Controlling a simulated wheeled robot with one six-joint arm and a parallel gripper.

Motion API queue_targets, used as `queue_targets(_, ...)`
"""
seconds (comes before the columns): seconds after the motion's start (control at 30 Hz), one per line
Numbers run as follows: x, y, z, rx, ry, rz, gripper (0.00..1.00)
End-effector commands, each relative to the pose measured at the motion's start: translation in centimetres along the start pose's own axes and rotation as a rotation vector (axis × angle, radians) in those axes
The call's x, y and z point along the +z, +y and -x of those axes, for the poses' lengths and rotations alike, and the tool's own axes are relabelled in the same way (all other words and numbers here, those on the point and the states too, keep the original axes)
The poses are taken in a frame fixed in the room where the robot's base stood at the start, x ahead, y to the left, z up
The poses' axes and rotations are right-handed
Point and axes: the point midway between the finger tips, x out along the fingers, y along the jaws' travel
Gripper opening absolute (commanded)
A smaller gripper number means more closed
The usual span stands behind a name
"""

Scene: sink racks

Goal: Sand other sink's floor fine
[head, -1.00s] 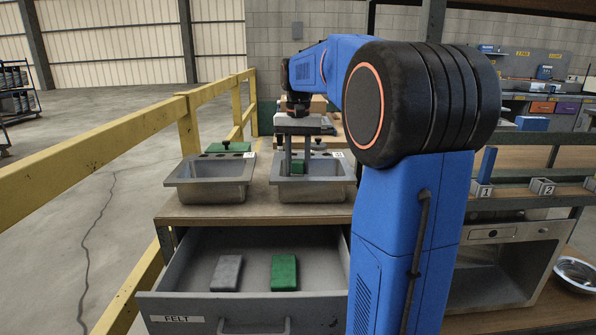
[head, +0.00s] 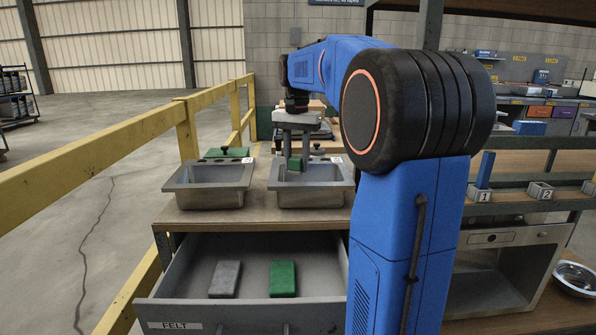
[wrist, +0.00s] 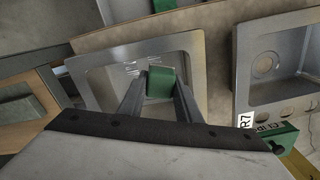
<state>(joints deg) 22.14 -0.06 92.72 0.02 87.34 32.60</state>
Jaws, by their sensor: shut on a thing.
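My gripper (head: 294,160) is shut on a green sanding block (head: 296,163) above the right-hand sink (head: 320,198). In the wrist view the same block (wrist: 160,82) sits between the two fingertips, over a sink (wrist: 90,88) whose floor shows several pale scratch marks beside the block. Whether the block touches the floor is hard to tell; it appears raised in the head view. The left-hand sink (head: 208,198) stands beside it and looks empty. It shows at the right of the wrist view (wrist: 242,75), with a round drain.
An open drawer (head: 190,312) marked FELT holds a grey block (head: 225,279) and a green block (head: 284,278). A yellow railing (head: 100,135) runs along the left. A shelf with numbered holders (head: 480,193) and a metal bowl (head: 577,277) are at the right.

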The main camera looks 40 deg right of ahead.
Motion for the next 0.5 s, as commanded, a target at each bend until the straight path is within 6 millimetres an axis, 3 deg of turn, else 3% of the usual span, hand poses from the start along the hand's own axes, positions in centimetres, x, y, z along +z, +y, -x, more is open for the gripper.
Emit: queue_targets(0.5, -0.3, 0.2, 6.8, -0.002, 0.002, -0.703, 0.02)
